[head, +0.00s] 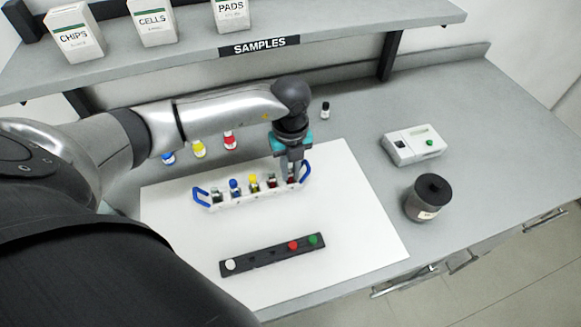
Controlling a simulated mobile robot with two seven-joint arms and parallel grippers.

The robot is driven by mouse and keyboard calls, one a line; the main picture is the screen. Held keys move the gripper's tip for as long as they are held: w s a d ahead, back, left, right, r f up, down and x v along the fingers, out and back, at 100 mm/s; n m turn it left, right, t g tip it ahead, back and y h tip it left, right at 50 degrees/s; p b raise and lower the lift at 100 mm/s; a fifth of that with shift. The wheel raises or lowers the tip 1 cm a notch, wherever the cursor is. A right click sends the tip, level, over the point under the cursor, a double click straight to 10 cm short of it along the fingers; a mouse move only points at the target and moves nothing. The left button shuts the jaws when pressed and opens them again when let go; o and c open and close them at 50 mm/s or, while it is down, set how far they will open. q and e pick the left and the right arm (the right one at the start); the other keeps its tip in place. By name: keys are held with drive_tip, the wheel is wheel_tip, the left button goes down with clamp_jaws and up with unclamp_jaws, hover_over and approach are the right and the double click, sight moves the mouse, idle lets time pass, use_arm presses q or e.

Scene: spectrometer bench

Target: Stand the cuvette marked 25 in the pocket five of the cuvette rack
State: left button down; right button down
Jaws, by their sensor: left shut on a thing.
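My left gripper (291,167) points down over the right end of a white rack with blue handles (233,203). It is shut on a small dark thing at that end, mostly hidden by the fingers. I cannot read a 25 on it or on any other piece. Several small pieces stand in the white rack, among them a blue-topped one (235,187), a yellow-topped one (253,183) and a dark one (271,182). A black strip (271,256) in front holds a white top (231,264), a red top (293,245) and a green top (313,240). My right gripper is not in view.
A white mat (350,225) lies under both holders, with clear room at its right. A grey device (413,145) and a dark jar (428,198) stand at right. A small black-capped vial (325,110) stands behind. The SAMPLES shelf (340,22) overhangs the back.

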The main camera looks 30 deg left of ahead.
use_arm(q)
drive_tip(key=c, duration=0.7)
unclamp_jaws()
drive_tip(key=shift+c, duration=0.2)
wheel_tip(320, 180, up, 15)
idle(0.4)
